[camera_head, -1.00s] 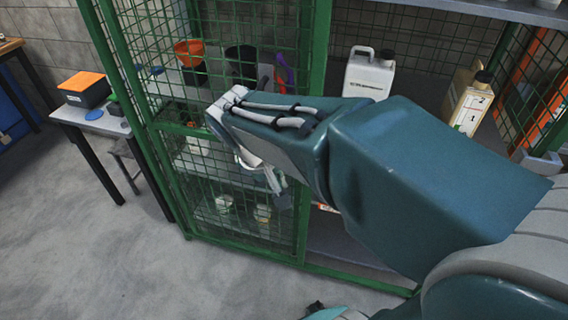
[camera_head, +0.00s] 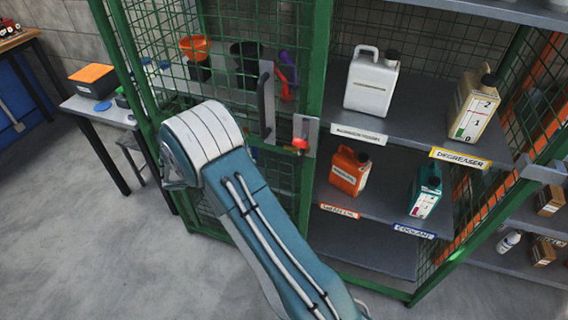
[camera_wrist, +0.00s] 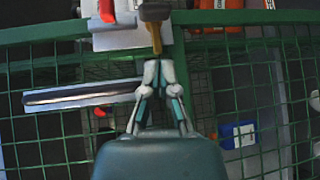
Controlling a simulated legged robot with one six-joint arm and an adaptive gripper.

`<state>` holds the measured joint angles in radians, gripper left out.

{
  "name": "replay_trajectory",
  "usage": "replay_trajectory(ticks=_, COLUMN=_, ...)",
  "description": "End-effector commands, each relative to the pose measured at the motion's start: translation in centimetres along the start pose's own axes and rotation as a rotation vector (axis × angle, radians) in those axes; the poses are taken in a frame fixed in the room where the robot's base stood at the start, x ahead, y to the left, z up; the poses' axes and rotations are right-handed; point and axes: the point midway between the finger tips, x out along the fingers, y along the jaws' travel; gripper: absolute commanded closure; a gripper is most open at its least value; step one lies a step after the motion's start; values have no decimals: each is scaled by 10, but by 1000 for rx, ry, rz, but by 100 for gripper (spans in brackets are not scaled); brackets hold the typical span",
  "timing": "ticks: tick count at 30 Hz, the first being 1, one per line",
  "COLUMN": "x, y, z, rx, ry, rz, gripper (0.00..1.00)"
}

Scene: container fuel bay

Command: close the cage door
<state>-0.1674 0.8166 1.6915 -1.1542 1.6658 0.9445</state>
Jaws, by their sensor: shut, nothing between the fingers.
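The cage door (camera_head: 222,86) is a green-framed mesh panel across the left bay in the head view. Its dark upright handle (camera_head: 264,104) and a grey latch plate with a red knob (camera_head: 300,143) are near its right edge. The right bay shows open shelves. In the wrist view my gripper (camera_wrist: 155,48) is shut and empty, in front of the green frame. The handle (camera_wrist: 75,97) lies to its left and the red knob (camera_wrist: 106,10) to its upper left. Whether the fingers touch the frame I cannot tell. My arm hides the gripper in the head view.
The open bay holds a white jug (camera_head: 371,84), a degreaser can (camera_head: 472,106), an orange can (camera_head: 349,171) and a green coolant bottle (camera_head: 426,192). A grey bracket (camera_head: 541,169) is on the right post. A side table (camera_head: 88,108) stands left; the floor (camera_head: 85,255) is clear.

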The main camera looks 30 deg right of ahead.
Motion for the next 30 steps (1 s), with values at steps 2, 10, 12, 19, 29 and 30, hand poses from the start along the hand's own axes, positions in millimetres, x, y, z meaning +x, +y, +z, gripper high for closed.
replay_trajectory(ticks=2, x=-2, y=-19, z=-10, rx=10, ry=25, rz=70, gripper=100)
replay_trajectory(ticks=10, x=-2, y=-39, z=-22, rx=43, ry=69, rz=167, gripper=100)
replay_trajectory(ticks=12, x=4, y=-38, z=-22, rx=43, ry=68, rz=168, gripper=100)
replay_trajectory(ticks=19, x=43, y=-31, z=-24, rx=41, ry=64, rz=166, gripper=100)
replay_trajectory(ticks=29, x=102, y=-22, z=-23, rx=38, ry=65, rz=165, gripper=100)
replay_trajectory(ticks=30, x=106, y=-21, z=-18, rx=39, ry=66, rz=165, gripper=100)
